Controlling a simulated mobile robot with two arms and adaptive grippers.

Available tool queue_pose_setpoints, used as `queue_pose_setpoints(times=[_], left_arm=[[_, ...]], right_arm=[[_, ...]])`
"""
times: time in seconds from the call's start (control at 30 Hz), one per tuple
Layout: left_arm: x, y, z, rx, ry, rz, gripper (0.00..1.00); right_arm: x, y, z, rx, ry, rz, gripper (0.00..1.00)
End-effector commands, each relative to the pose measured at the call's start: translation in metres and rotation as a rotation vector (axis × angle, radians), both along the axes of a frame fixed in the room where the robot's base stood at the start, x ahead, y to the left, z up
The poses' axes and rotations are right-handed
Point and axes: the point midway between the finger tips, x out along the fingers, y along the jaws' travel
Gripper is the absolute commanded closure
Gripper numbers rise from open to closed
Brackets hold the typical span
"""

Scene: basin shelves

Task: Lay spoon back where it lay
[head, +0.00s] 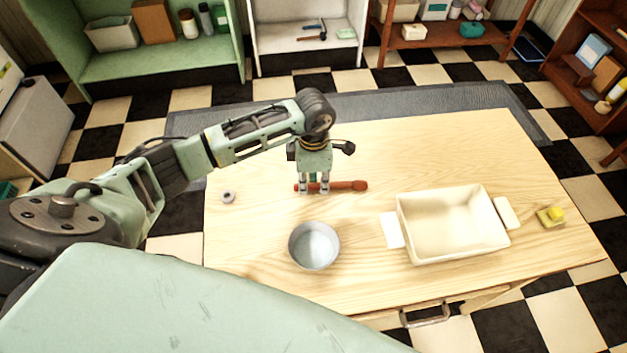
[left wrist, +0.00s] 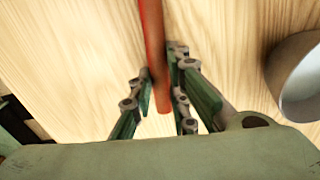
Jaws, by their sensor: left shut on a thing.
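The spoon (head: 350,185) is reddish-brown and lies level, left to right, over the back middle of the wooden table. My left gripper (head: 314,188) points down and is shut on the spoon near its left part. In the left wrist view the spoon's handle (left wrist: 153,50) runs between the fingers (left wrist: 160,92). I cannot tell whether the spoon touches the table or is just above it. My right gripper is in neither view.
A grey metal bowl (head: 314,262) stands in front of the spoon. A cream basin (head: 403,222) stands to the right. A small grey ring (head: 228,196) lies left, and a yellow sponge-like thing (head: 550,217) lies far right. The wooden table (head: 420,150) is clear behind the basin.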

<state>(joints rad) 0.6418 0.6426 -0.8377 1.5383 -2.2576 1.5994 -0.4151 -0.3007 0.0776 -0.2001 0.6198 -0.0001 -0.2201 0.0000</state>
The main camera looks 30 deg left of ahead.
Motion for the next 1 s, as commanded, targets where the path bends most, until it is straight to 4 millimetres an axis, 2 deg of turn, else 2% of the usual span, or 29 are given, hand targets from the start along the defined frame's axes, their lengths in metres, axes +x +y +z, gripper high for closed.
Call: queue_pose_setpoints(times=[0.17, 0.2, 0.43, 0.67, 0.87, 1.0], left_arm=[[0.0002, 0.0002, -0.0045, 0.0, 0.0, 0.0, 1.0], [0.0002, 0.0002, -0.0039, 0.0, 0.0, 0.001, 0.83], [0.0001, 0.0002, -0.0035, 0.0, 0.0, 0.0, 0.62], [-0.0001, 0.0002, -0.0036, 0.0, 0.0, 0.0, 0.61], [0.0, 0.0001, -0.0036, 0.0, 0.0, 0.0, 0.44], [0.0, 0.0001, -0.0036, 0.0, 0.0, 0.0, 0.44]], right_arm=[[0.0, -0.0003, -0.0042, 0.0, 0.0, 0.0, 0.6], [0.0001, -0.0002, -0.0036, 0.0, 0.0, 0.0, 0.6], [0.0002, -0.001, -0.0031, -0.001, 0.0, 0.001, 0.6], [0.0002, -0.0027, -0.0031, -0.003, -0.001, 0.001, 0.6], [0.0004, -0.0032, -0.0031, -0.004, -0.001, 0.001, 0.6], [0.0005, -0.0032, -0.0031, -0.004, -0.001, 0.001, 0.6]])
